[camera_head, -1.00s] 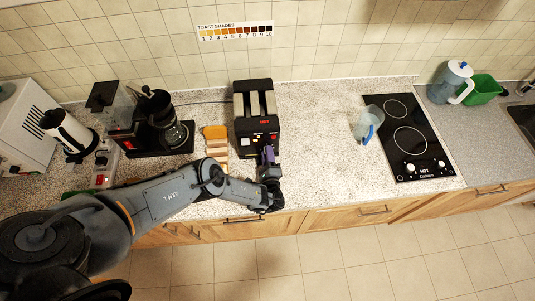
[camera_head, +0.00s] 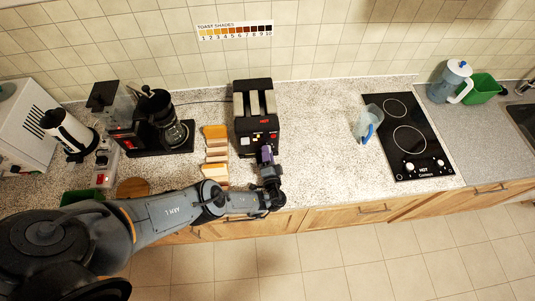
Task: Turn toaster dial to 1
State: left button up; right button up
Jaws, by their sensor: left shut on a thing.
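The black toaster (camera_head: 256,113) stands on the counter, left of the middle, with two pale slots on top and its control face toward the front edge. Small red and light marks show on that face. My left gripper (camera_head: 267,157) is at the lower right of the toaster's front, its purple fingers against the face where the dial would be. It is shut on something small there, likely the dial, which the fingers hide. The dial's setting cannot be read. My right gripper is out of view.
Bread slices (camera_head: 215,150) lie left of the toaster. A coffee maker (camera_head: 160,120) stands farther left. Counter right of the toaster is free. A toast shade chart (camera_head: 235,30) hangs on the wall.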

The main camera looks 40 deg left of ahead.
pick_arm(q)
jog(key=shift+n, duration=0.4)
jog(key=o, duration=1.1)
jog(key=shift+c, duration=0.2)
jog(key=shift+s+d, duration=0.4)
jog(key=shift+d, duration=0.05)
jog(key=p+v, duration=0.2)
jog(key=v, duration=0.7)
jog(key=shift+d, duration=0.1)
jog(key=shift+s+d, duration=0.15)
